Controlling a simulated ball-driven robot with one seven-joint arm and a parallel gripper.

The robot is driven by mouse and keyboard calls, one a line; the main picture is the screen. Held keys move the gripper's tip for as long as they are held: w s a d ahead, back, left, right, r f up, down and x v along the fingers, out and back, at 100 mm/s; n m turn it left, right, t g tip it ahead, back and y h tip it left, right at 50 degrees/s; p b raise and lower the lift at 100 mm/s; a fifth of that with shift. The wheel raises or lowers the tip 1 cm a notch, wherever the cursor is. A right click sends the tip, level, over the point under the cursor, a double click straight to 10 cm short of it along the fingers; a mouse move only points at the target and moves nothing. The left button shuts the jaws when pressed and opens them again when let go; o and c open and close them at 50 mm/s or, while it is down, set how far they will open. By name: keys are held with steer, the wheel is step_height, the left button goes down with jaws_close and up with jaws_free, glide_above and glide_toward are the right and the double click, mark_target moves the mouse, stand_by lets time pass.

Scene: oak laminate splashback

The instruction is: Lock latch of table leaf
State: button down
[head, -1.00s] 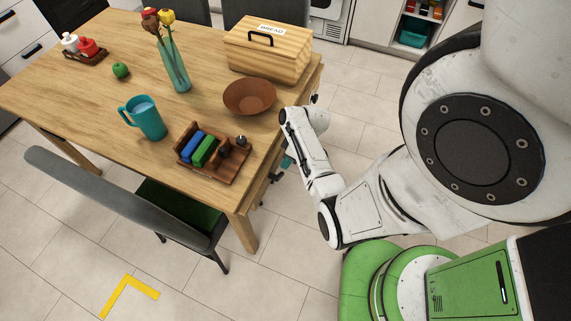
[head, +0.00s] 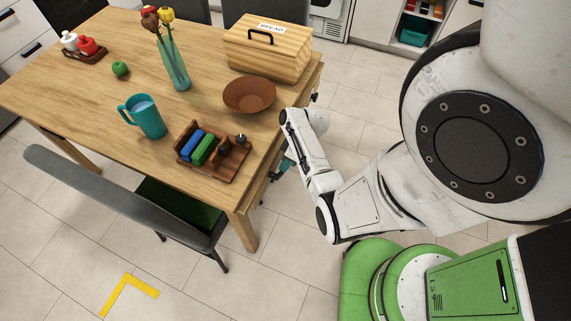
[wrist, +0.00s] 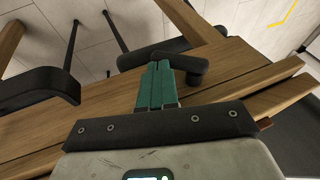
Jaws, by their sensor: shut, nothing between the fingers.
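The wooden table (head: 75,100) carries the table leaf, and its edge runs diagonally across the wrist view (wrist: 240,85). A dark, rounded bar-like part (wrist: 185,64) lies against this edge, probably the latch; I cannot tell its locked state. My gripper (wrist: 158,66) has teal fingers pressed together with nothing between them. The fingertips overlap the dark part in the picture; whether they touch it is unclear.
On the table stand a wooden caddy (head: 224,171), a brown bowl (head: 249,96), a teal mug (head: 150,120), a flower vase (head: 175,72) and a bread box (head: 265,60). A grey chair (head: 110,195) stands at the front side.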

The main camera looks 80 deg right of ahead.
steer(key=shift+f+y+b, duration=0.25)
steer(key=shift+y+b, duration=0.05)
steer(key=shift+y, duration=0.1)
steer(key=shift+f+b, duration=0.25)
steer(key=shift+b, duration=0.1)
steer(key=shift+a+f+b, duration=0.2)
steer(key=shift+f+b, duration=0.95)
steer(key=shift+f, duration=0.35)
stand_by(0.9)
steer(key=shift+r+p, duration=0.7)
steer(key=shift+r, duration=0.15)
steer(key=shift+w, duration=0.1)
